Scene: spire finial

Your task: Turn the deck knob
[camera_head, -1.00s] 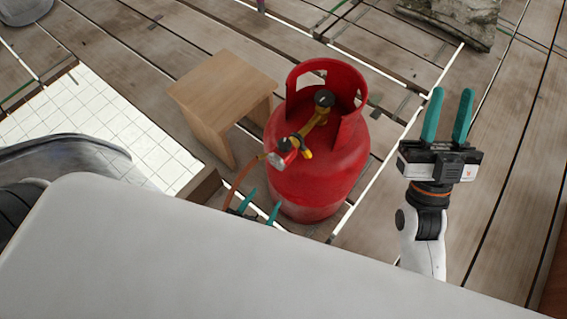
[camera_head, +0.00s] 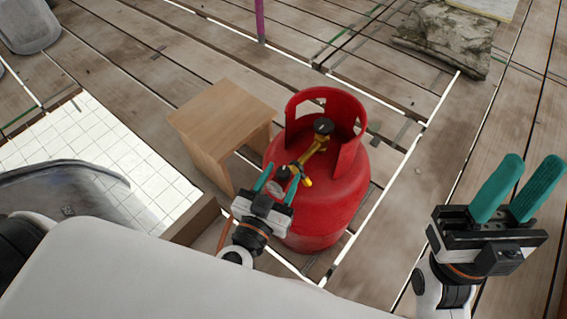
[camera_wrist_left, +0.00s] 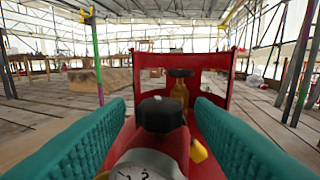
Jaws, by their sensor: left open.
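A red gas cylinder (camera_head: 335,195) stands on the plank deck, with a red collar round its top. A black knob (camera_head: 323,126) tops its yellow valve (camera_head: 311,152). A regulator with a dial and a second black knob is at the valve's near end; the left wrist view shows this nearer knob (camera_wrist_left: 160,114) and the gauge dial (camera_wrist_left: 146,166) between my fingers. My left gripper (camera_head: 279,180) is open, its fingers either side of the regulator, with no clear contact. My right gripper (camera_head: 527,178) is open and empty, above the deck at right.
A wooden stool (camera_head: 222,115) stands just left of the cylinder. An orange hose (camera_head: 224,232) runs down beside my left gripper. White tiles (camera_head: 90,140) lie at left. A grey rock-like block (camera_head: 447,38) sits at the back right. Deck right of the cylinder is clear.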

